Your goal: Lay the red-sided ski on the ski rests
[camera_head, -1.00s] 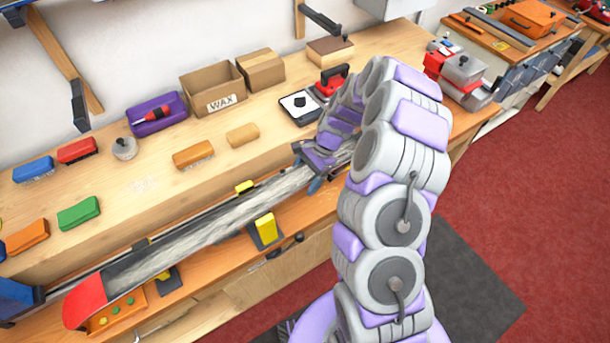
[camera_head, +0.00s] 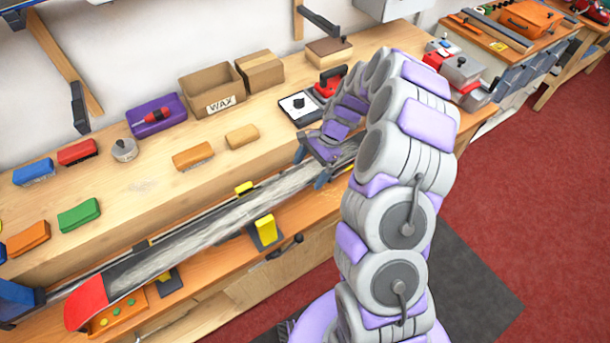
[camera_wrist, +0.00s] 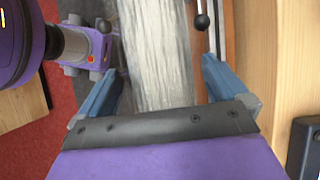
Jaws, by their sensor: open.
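The ski (camera_head: 205,223) is a long pale streaked strip with a red tip (camera_head: 86,302) at the lower left of the head view. It runs along the bench's front side. Yellow-padded ski rests show beside it, one in front (camera_head: 266,230) and a pad behind (camera_head: 244,187); whether the ski bears on them is unclear. My gripper (camera_head: 310,166) is open at the ski's right-hand part. In the wrist view the blue fingers of my gripper (camera_wrist: 163,72) stand apart on either side of the ski (camera_wrist: 158,50). My arm hides the ski's far right end.
The bench top holds a wax box (camera_head: 212,92), a purple tray (camera_head: 156,114), several coloured brushes and a red-handled iron (camera_head: 329,80). A red machine (camera_head: 460,72) stands at the right. A black-knobbed lever (camera_wrist: 202,21) is close to my right finger. Red floor lies open at right.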

